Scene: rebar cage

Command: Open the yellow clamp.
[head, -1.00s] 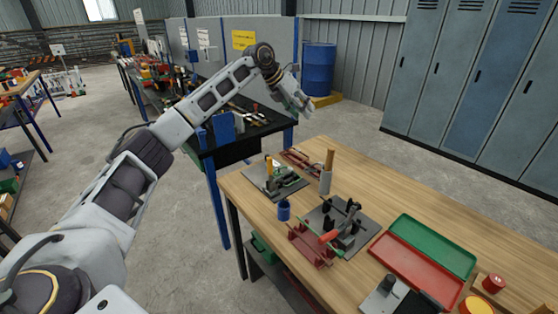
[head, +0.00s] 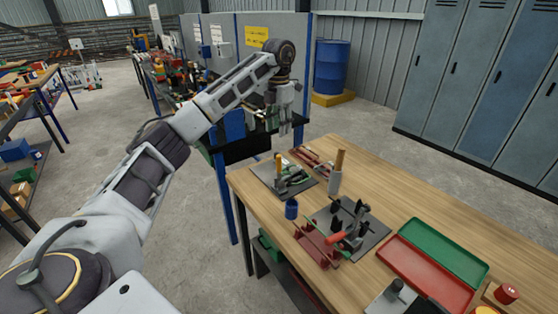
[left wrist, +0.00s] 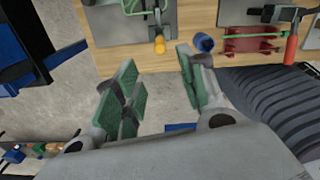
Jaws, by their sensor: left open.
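The yellow clamp (head: 279,164) stands on a dark grey plate at the far left corner of the wooden table, its yellow handle upright. In the left wrist view the yellow handle (left wrist: 160,45) shows near the top, beyond the fingers. My left gripper (head: 285,126) is open and empty, pointing down, above and behind the clamp in the head view. In the left wrist view its green-padded fingers (left wrist: 156,85) are wide apart with bare floor between them. My right gripper is not in view.
A red-handled clamp (head: 336,238), a blue cup (head: 291,209) and a grey holder with a wooden handle (head: 335,182) are nearby on the table. Red and green trays (head: 420,278) lie to the right. A dark bench (head: 262,127) stands behind. The table's right back is clear.

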